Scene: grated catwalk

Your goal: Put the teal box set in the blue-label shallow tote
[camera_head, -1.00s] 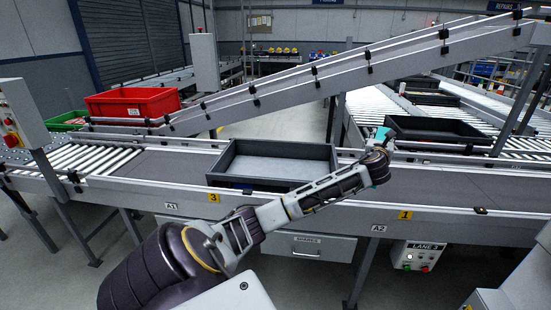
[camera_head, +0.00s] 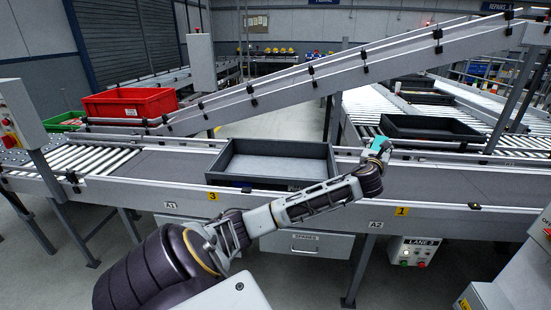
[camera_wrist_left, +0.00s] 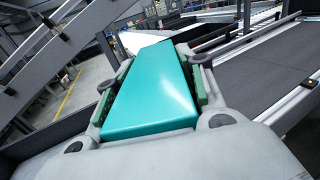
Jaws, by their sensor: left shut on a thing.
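The teal box set (camera_wrist_left: 155,92) fills the middle of the left wrist view, held between the two finger pads. In the head view a small part of the teal box (camera_head: 378,145) shows above my wrist, and the rest is hidden behind it. My left gripper (camera_head: 381,151) is shut on it, right of the dark shallow tote (camera_head: 272,182) and over the conveyor. This tote stands on the grey belt and its visible floor looks empty. A small bluish patch shows low on its front, too small to read. My right gripper is out of view.
Another dark shallow tote (camera_head: 432,138) stands on the rollers at the right back. A red tote (camera_head: 130,103) and a green tote (camera_head: 62,122) are at the left. A sloping conveyor (camera_head: 300,78) crosses behind. The belt left of the near tote is clear.

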